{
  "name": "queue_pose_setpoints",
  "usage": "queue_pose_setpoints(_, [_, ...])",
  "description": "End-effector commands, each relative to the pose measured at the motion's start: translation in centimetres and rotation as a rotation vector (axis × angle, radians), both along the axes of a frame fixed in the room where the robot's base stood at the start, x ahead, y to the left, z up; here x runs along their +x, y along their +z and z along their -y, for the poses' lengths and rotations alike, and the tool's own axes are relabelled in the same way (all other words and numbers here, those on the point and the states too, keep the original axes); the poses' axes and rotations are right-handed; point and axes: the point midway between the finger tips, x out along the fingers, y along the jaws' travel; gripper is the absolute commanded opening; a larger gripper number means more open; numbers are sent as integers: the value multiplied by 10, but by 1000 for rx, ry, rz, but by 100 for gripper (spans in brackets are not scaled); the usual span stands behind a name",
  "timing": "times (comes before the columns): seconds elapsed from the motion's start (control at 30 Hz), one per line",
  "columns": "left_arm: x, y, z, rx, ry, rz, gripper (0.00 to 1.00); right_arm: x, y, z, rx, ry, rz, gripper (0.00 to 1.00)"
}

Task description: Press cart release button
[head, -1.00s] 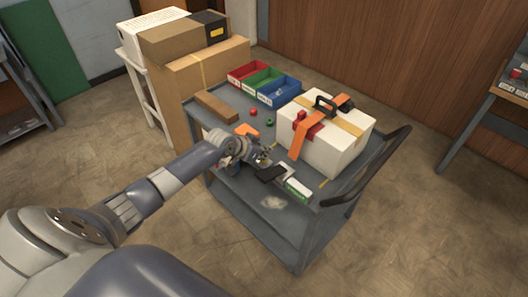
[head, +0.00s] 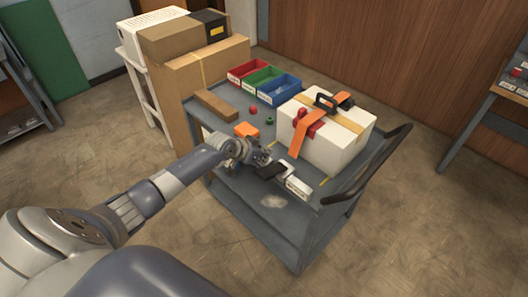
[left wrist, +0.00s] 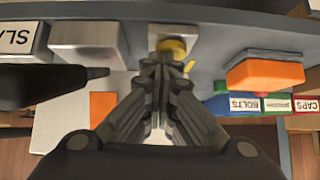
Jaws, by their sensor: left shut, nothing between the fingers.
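A yellow round button (left wrist: 175,46) on a small pale plate (left wrist: 172,34) shows in the left wrist view on the cart's side edge. My left gripper (left wrist: 168,62) is shut and empty. Its fingertips overlap the lower part of the button in the picture; whether they touch it I cannot tell. In the head view, my left gripper (head: 264,157) is at the near edge of the grey cart (head: 232,190) and hides the button. My right gripper is in neither view.
An orange block (head: 246,130), coloured bins (head: 272,95) and a strapped white case (head: 345,145) are on the cart. The cart's handle (head: 375,165) is at the right.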

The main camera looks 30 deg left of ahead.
Motion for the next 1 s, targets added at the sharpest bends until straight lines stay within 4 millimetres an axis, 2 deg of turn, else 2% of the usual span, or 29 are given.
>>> queue_pose_setpoints(0.03, [-6, -10, 1, 1, -2, -21, 0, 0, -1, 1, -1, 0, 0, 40])
queue_pose_setpoints(0.23, [-6, -4, 2, 2, -2, -24, 0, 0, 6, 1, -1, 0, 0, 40])
queue_pose_setpoints(0.57, [2, 46, 7, 1, 1, -6, 0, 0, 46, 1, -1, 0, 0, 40])
queue_pose_setpoints(0.67, [-8, 48, 4, 3, -1, -3, 0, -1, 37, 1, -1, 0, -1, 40])
queue_pose_setpoints(1.0, [-41, 85, -5, 4, 0, 1, 0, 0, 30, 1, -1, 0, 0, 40])
